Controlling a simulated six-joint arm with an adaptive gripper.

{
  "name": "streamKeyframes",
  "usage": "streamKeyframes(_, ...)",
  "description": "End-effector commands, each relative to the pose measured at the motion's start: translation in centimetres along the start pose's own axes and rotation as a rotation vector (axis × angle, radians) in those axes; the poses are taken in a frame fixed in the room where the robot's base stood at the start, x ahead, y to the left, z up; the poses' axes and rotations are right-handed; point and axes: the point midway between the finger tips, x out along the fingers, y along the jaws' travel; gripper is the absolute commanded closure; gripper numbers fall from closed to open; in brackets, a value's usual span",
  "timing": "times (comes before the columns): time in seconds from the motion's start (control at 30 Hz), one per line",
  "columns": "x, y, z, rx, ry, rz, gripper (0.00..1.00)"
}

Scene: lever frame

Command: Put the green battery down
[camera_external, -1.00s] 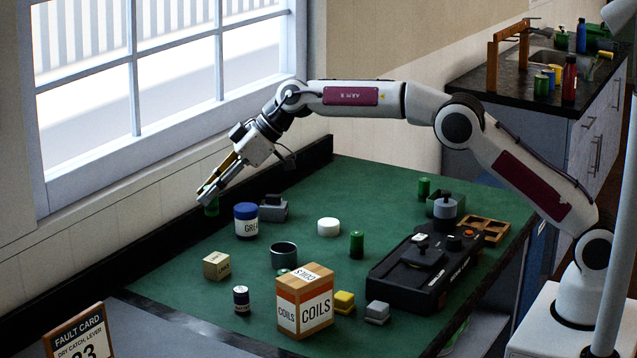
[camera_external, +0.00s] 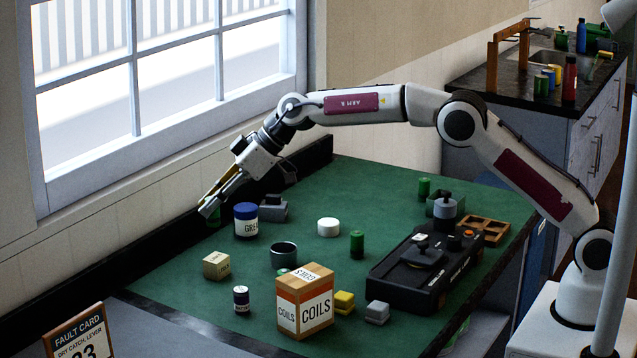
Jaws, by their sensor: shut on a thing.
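My gripper (camera_external: 209,208) is at the far left of the green mat, beside the wall. It is shut on a green battery (camera_external: 214,219), which shows only in part below the fingertips. The battery is at or just above the mat; I cannot tell whether it touches. A second green cylinder (camera_external: 357,243) stands upright mid-mat, and a third one (camera_external: 424,188) stands near the back.
A blue-lidded grease jar (camera_external: 246,220) stands just right of my gripper, with a grey block (camera_external: 273,208) behind it. A grey cup (camera_external: 284,255), a wooden cube (camera_external: 216,265) and a coils box (camera_external: 305,300) stand nearer. The mat between the gripper and the cube is clear.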

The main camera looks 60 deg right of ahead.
Motion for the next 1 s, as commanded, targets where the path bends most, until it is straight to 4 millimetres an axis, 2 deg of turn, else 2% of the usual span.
streamKeyframes(0.23, 2.2, 0.0, 2.2, 0.001, 0.0, 0.0, 1.0)
streamKeyframes(0.73, 2.9, 0.0, 2.8, 0.0, 0.001, 0.0, 1.0)
streamKeyframes(1.0, 4.6, 0.0, 4.6, 0.002, -0.001, -0.001, 1.0)
